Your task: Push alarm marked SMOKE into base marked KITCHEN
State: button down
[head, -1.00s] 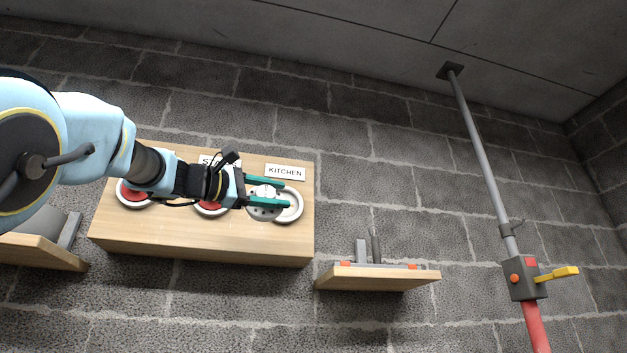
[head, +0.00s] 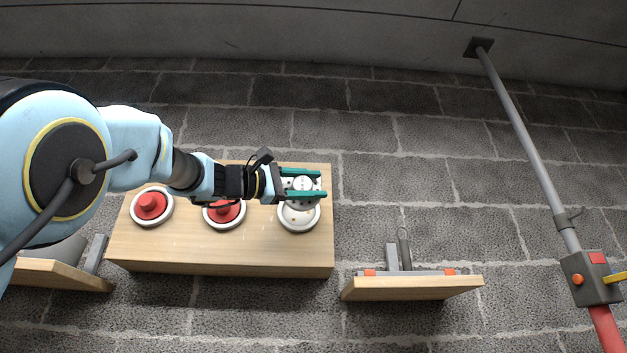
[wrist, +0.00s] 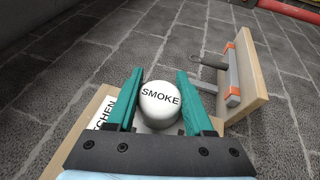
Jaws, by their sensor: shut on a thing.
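The white round alarm marked SMOKE (wrist: 160,104) is between the green fingers of my gripper (wrist: 158,88), which is shut on it. In the head view my gripper (head: 304,183) and the alarm (head: 303,184) are in front of the wooden board's right end. The white ringed base (head: 298,218) shows just below the fingers, partly covered by the lower one. The KITCHEN label (wrist: 103,113) shows partly at the left in the wrist view; it is hidden in the head view. I cannot tell the gap between alarm and base.
The wooden board (head: 180,250) also bears two white-ringed bases with red centres, at left (head: 151,206) and in the middle (head: 224,213). A wooden shelf (head: 412,288) with grey tools is at the right. Farther right stands a conduit pole (head: 530,140) with a grey switch box (head: 590,279).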

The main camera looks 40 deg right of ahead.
jog(key=shift+w+d+r+p, duration=0.15)
jog(key=shift+w+d+p, duration=0.65)
jog(key=shift+p, duration=0.4)
jog(key=shift+w+d+r+p, duration=0.1)
jog(key=shift+w+d+p, duration=0.45)
jog(key=shift+w+p, duration=0.55)
jog(key=shift+w+d+f, duration=0.1)
jog(key=shift+d+f, duration=0.05)
jog(key=shift+d, duration=0.05)
jog(key=shift+w+d+f, duration=0.1)
jog(key=shift+w+d, duration=0.5)
jog(key=shift+w, duration=0.15)
jog(key=shift+w+a+b, duration=0.1)
jog(key=shift+a+b, duration=0.1)
jog(key=shift+b, duration=1.2)
jog(key=shift+w+d, duration=0.6)
jog(key=shift+w, duration=0.05)
dwell(1.3)
grip_release()
dwell(0.3)
jog(key=shift+s+f, duration=0.1)
dwell(0.6)
